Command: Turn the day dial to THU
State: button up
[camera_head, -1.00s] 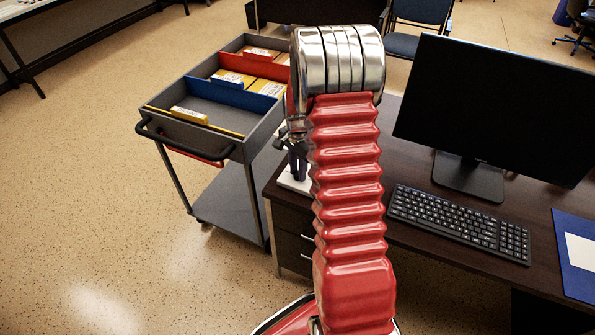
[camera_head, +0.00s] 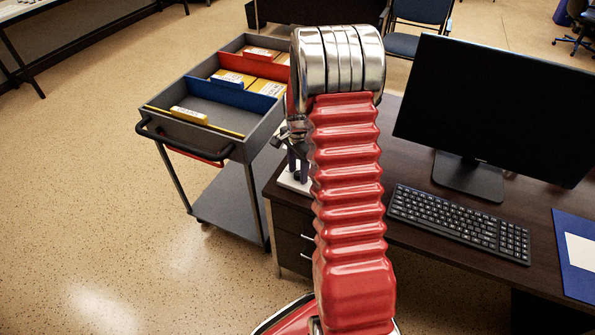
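No day dial with readable lettering shows; my raised red arm hides part of the desk's left end. A small white base (camera_head: 291,184) sits at the desk's left corner, partly behind the arm. Dark purple upright parts (camera_head: 297,165) show just above it; I cannot tell whether they are gripper fingers or part of the thing on the base. My gripper (camera_head: 291,139) shows only as a small metallic piece at the left edge of the arm, above the white base. Its fingertips are not clear, so its opening and any contact are hidden.
The dark desk (camera_head: 440,262) carries a monitor (camera_head: 490,110), a keyboard (camera_head: 458,222) and a blue folder (camera_head: 572,285) with paper. A grey trolley (camera_head: 228,205) with yellow file boxes (camera_head: 232,79) stands close to the desk's left. The floor at left is open.

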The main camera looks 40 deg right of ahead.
aim_at(298, 173)
jog(key=shift+r, duration=0.15)
notch_tip(298, 173, up, 13)
jog(key=shift+r, duration=0.2)
dwell(0.6)
dwell(0.5)
